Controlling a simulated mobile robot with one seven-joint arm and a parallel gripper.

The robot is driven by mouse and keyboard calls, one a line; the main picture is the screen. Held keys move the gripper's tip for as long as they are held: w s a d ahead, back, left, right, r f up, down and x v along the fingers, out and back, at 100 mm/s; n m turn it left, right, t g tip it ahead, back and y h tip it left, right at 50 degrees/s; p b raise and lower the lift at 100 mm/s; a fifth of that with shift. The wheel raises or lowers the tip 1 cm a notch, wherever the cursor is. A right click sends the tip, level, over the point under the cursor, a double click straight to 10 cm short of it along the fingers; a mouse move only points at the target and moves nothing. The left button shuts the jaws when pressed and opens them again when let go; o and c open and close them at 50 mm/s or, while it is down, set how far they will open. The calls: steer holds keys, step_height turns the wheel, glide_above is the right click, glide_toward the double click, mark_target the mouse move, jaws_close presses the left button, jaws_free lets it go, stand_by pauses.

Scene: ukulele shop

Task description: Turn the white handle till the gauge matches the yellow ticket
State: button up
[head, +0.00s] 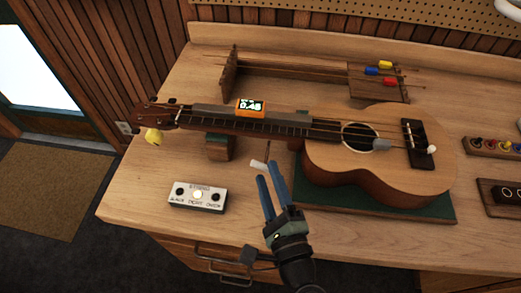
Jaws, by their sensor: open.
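A ukulele (435,175) lies on its back on a green-topped support on the bench. An orange gauge (241,113) with a lit display sits over its neck; the small digits look like 0.46, but I cannot be sure. A small white handle (258,165) on a thin dark rod shows just below the neck. My gripper (270,170) is open and empty, its two dark blue fingers pointing up the picture close to the handle's right end. Whether they touch it I cannot tell. I cannot make out a yellow ticket; a rounded yellow piece (153,136) is by the headstock.
A white box (198,196) with knobs and lettering stands at the front left. A wooden rack (360,88) with red, blue and yellow pieces lies behind the ukulele. More knobbed wooden blocks (492,147) are at the right.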

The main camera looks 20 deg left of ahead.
mark_target(264, 167)
steer(key=x, duration=0.6)
steer(key=shift+w+a+p, duration=0.1)
steer(key=shift+w+p, duration=0.05)
steer(key=shift+p, duration=0.25)
jaws_close()
